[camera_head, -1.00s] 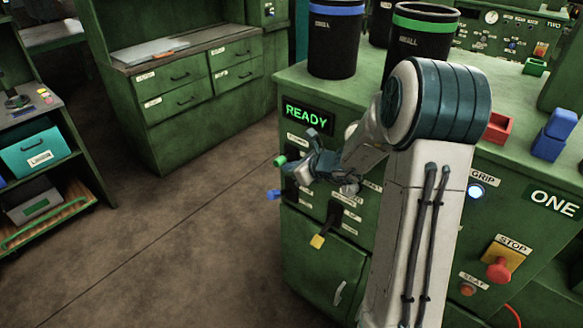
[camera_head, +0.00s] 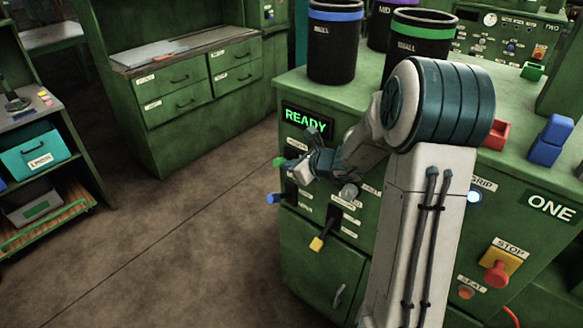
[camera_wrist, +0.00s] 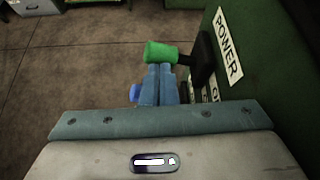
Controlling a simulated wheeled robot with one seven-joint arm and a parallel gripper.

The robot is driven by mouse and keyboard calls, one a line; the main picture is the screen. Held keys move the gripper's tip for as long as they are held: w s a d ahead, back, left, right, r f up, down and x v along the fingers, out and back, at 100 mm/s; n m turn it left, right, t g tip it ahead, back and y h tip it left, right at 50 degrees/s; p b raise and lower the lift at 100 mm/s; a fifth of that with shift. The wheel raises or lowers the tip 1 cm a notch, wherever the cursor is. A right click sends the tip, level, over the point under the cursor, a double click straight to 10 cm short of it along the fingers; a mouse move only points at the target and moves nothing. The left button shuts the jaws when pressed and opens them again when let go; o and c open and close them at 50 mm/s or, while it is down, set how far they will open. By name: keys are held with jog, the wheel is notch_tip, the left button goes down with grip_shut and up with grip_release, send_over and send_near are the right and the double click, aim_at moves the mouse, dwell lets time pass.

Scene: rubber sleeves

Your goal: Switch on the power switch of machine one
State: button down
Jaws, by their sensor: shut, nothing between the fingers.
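Machine one is the green cabinet (camera_head: 322,262) with a lit green READY display (camera_head: 306,119) and a ONE sign. Its power switch is a lever with a green handle (camera_head: 279,162). In the wrist view the green handle (camera_wrist: 160,52) sits on a black mount beside the POWER label (camera_wrist: 228,47). My gripper (camera_head: 292,166) is shut and empty, close to the handle. In the wrist view its blue fingertips (camera_wrist: 160,68) reach the handle's near edge; I cannot tell whether they touch it.
Below the power switch are a blue-handled lever (camera_head: 273,198) and a yellow-handled lever (camera_head: 316,243). A red stop button (camera_head: 495,274) is at the right. Black bins (camera_head: 334,45), a red tray (camera_head: 496,134) and blue blocks (camera_head: 551,143) stand on top. The floor to the left is clear.

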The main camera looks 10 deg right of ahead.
jog(key=s+d+b, duration=0.1)
jog(key=s+d, duration=0.6)
jog(key=s, duration=0.3)
jog(key=shift+s+d, duration=0.3)
jog(key=shift+s, duration=0.05)
jog(key=shift+f, duration=0.1)
